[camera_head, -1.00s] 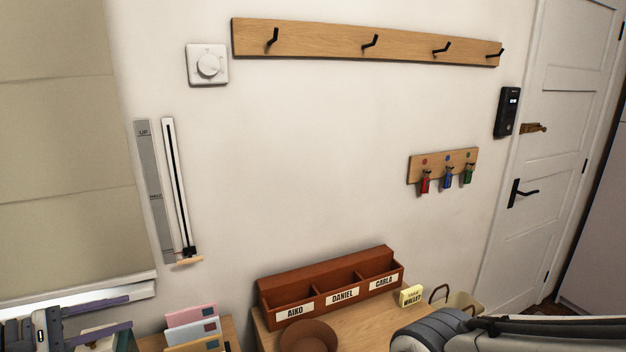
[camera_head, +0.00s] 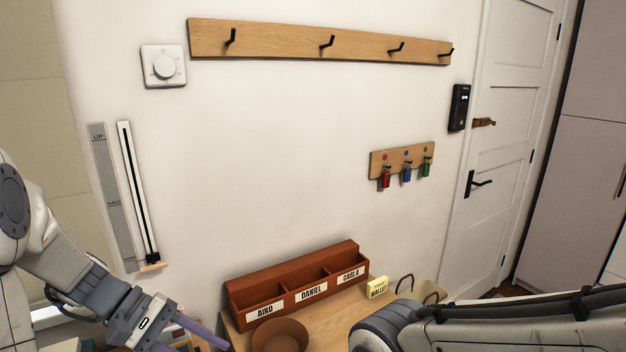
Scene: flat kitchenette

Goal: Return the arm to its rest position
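My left arm comes in from the left edge, and its gripper (camera_head: 190,338) is low in the head view, in front of the wall and left of the wooden table. Its two purple fingers stand apart with nothing seen between them; the lower one is partly cut off by the bottom edge. My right arm (camera_head: 490,325) lies across the lower right corner, with its gripper out of view.
A slider (camera_head: 139,195) is on the wall above my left gripper. A brown sorter (camera_head: 297,285) with name labels and a round brown bowl (camera_head: 279,335) stand on the table (camera_head: 335,325). Key hooks (camera_head: 402,160) and a door (camera_head: 500,150) are at right.

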